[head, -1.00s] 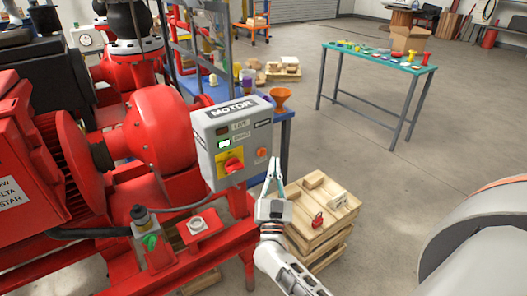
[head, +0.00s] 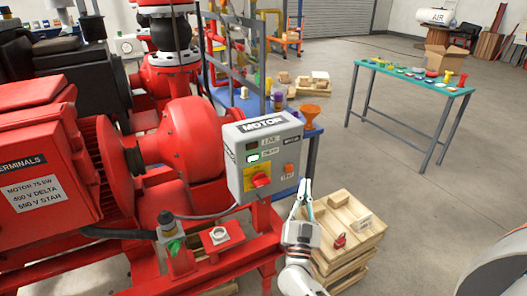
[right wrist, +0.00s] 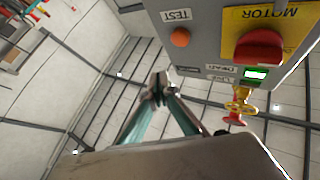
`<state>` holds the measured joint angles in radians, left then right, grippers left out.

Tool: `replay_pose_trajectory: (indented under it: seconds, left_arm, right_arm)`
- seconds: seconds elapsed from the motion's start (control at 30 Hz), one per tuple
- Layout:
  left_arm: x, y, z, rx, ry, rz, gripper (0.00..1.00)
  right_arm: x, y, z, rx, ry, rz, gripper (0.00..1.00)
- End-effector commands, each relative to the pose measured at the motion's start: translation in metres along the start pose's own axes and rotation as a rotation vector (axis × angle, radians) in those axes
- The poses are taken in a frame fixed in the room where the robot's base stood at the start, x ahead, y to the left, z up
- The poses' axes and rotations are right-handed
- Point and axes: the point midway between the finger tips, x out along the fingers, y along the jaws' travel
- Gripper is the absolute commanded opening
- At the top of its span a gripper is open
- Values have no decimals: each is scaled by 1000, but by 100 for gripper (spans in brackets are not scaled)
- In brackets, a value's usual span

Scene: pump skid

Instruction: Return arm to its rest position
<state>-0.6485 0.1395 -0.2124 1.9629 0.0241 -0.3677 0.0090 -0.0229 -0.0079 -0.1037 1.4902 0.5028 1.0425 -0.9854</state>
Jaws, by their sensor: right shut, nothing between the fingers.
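My right gripper (head: 305,194) is in the lower middle of the head view, just right of the motor control box (head: 262,155). Its fingers point up and are shut with nothing between them. In the right wrist view the fingertips (right wrist: 158,85) meet in front of the wall. The box shows a red rotary switch (head: 260,180) on a yellow plate, an orange button (head: 288,169) and a lit green display. In the right wrist view the box (right wrist: 205,40) shows at the top right, with the button (right wrist: 180,37) near the fingertips. My left gripper is not in view.
The red pump and motor (head: 180,140) fill the left side. A wooden crate (head: 352,232) with a red padlock (head: 340,240) on it stands close right of the gripper. A green-topped table (head: 415,75) stands farther back. Open floor lies between crate and table.

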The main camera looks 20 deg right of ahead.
Motion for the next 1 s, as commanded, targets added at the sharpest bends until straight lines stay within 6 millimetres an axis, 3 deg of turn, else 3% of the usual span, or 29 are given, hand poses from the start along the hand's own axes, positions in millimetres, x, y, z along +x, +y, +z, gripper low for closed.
replay_pose_trajectory:
  seconds: [0.2, 0.27, 0.37, 0.5, 0.63, 0.8, 0.9, 1.0]
  left_arm:
    - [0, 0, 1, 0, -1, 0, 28]
    - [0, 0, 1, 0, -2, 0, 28]
    - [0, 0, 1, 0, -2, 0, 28]
    - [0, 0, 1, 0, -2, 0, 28]
    - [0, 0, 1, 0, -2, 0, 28]
    - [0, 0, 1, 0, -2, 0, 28]
    - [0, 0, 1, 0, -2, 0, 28]
    - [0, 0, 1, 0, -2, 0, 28]
  right_arm:
    - [-5, -4, 2, -3, -14, -32, 0]
    - [-15, -11, 6, -9, -37, -83, 0]
    - [-44, -32, 16, -25, -113, -224, 0]
    - [-112, -58, 41, -63, -298, -463, 0]
    - [-188, -64, 66, -122, -513, -640, 0]
    - [-286, -42, 87, -225, -803, -776, 0]
    - [-326, -22, 91, -283, -933, -805, 0]
    - [-352, -6, 92, -326, -1017, -814, 0]
